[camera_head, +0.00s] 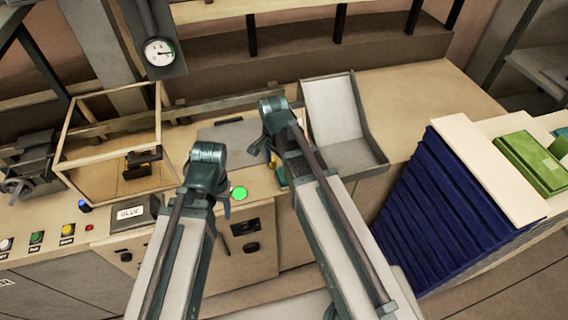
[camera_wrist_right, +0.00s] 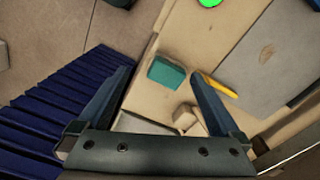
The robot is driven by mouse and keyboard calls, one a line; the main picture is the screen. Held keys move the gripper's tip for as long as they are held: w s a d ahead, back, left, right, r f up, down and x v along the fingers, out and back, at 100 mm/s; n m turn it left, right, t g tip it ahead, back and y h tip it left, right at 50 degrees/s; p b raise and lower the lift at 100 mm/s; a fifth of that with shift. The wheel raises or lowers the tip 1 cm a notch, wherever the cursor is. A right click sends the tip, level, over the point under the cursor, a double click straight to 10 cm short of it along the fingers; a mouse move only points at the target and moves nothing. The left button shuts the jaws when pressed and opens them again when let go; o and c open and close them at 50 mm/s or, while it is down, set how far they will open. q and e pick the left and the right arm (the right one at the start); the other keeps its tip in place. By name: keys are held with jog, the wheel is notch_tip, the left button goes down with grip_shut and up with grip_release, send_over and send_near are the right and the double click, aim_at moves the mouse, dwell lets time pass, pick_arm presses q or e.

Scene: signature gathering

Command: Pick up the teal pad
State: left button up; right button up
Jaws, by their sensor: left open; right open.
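The teal pad (camera_wrist_right: 168,72) lies on the tan worktop in the right wrist view, between and beyond my right fingers. In the head view a small teal patch (camera_head: 281,182) shows beside my right arm; most of it is hidden. My right gripper (camera_wrist_right: 161,72) is open and empty above the pad, its fingers apart on either side in the picture. My left gripper (camera_head: 224,205) is at the front of the bench, left of the right arm; its fingers are small and partly hidden.
A yellow item (camera_wrist_right: 222,87) and a beige block (camera_wrist_right: 184,116) lie near the pad. A grey tray (camera_head: 355,158) stands right of my right arm. A wood-framed clear box (camera_head: 160,130) stands left. A blue ribbed stand (camera_head: 430,210) with a green pad (camera_head: 530,163) is at right.

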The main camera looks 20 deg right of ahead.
notch_tip(320, 180, up, 4)
jog(key=w+d+f+m+p, duration=0.1)
jog(key=w+d+m+p, duration=0.1)
jog(key=m, duration=0.2)
pick_arm(q)
notch_tip(320, 180, down, 5)
jog(key=b, duration=0.8)
pick_arm(e)
send_over(283, 185)
jog(key=w+d, duration=0.1)
jog(key=w, duration=0.2)
jog(key=shift+m, duration=0.4)
jog(key=f, duration=0.8)
jog(key=shift+w+d, duration=0.2)
pick_arm(q)
jog(key=shift+b, duration=0.3)
pick_arm(e)
notch_tip(283, 185, down, 5)
jog(key=b, duration=0.5)
jog(key=shift+a+f, duration=0.1)
jog(key=shift+f, duration=0.05)
pick_arm(q)
notch_tip(283, 185, down, 5)
jog(key=shift+f, duration=0.1)
